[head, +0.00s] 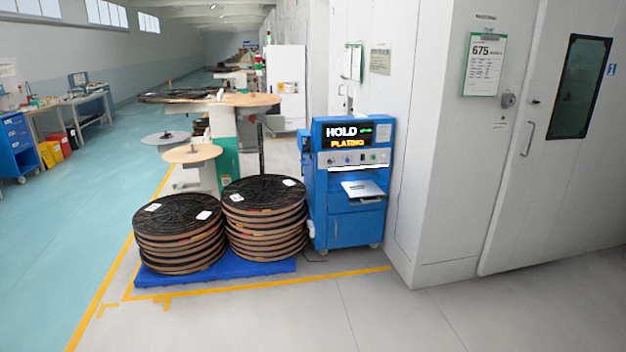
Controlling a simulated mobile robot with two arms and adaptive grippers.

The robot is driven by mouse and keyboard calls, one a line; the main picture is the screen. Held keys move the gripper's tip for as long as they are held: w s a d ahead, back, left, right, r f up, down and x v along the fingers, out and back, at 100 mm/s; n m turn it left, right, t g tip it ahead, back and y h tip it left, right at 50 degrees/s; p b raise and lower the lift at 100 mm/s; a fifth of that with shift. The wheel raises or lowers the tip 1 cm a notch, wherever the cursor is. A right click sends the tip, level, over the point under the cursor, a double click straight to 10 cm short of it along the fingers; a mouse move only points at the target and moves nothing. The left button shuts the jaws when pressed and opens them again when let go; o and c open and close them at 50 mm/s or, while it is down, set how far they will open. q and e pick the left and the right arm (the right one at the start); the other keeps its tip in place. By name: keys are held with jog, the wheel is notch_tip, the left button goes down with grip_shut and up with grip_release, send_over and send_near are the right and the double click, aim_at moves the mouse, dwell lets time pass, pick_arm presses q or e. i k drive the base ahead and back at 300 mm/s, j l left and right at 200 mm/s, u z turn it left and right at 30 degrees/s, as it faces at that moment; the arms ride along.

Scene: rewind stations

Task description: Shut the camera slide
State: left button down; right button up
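A blue inspection cabinet (349,222) stands on wheels against the white wall, right of centre. Its display (347,135) reads "HOLD" and "PLATING", with a row of knobs and buttons below. A light grey flat slide (362,189) sticks out of the cabinet's front below a lit slot, so it looks pulled out; I take it as the camera slide. A camera on it is too small to tell. Neither of my grippers shows in the head view.
Two stacks of black reels, left (180,251) and right (262,240), stand on a blue pallet (215,271) left of the cabinet. A white door (560,200) is at the right. Grey floor in front is clear, crossed by a yellow line.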

aim_at(362, 190)
jog(key=i, duration=1.8)
